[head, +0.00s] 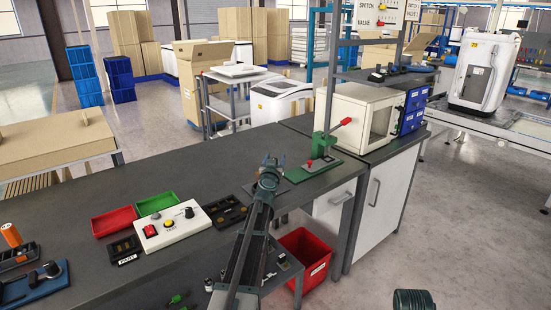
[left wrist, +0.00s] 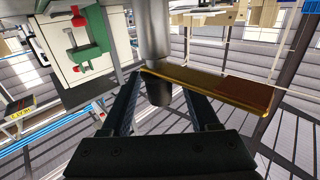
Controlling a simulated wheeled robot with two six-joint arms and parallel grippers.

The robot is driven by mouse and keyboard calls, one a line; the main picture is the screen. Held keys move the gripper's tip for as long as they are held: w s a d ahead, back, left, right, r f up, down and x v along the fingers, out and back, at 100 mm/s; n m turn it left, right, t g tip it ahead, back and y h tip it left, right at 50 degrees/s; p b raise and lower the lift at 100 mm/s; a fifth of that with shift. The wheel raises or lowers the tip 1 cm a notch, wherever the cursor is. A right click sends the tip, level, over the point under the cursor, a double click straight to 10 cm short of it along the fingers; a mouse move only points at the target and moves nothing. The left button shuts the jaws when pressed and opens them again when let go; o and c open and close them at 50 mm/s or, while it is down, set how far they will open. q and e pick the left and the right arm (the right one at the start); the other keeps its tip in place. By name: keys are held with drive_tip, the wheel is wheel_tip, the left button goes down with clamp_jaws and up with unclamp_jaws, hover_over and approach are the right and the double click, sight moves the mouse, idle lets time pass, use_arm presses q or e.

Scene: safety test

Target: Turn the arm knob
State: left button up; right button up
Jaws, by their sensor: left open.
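A white control panel (head: 172,228) lies on the dark bench, with a red button (head: 150,230), a yellow button (head: 169,223) and a black knob (head: 188,212). Its small print is too small to read, so I cannot tell which control is the arm knob. My left gripper (head: 270,162) is open above the bench, right of the panel and beside the green press (head: 320,150). In the left wrist view, a grey cylinder (left wrist: 155,45) shows between the open fingers (left wrist: 165,105); I cannot tell whether they touch it.
Red (head: 114,221) and green (head: 156,204) trays lie behind the panel, and a dark tray (head: 225,211) to its right. A blue device with a knob (head: 50,268) is at far left. A white cabinet (head: 350,115) stands beyond the press. A red bin (head: 305,258) is below the bench.

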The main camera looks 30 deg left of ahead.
use_arm(q)
drive_tip(key=shift+w+a, duration=0.25)
drive_tip(key=shift+w, duration=0.4)
drive_tip(key=shift+c, duration=0.2)
clamp_jaws()
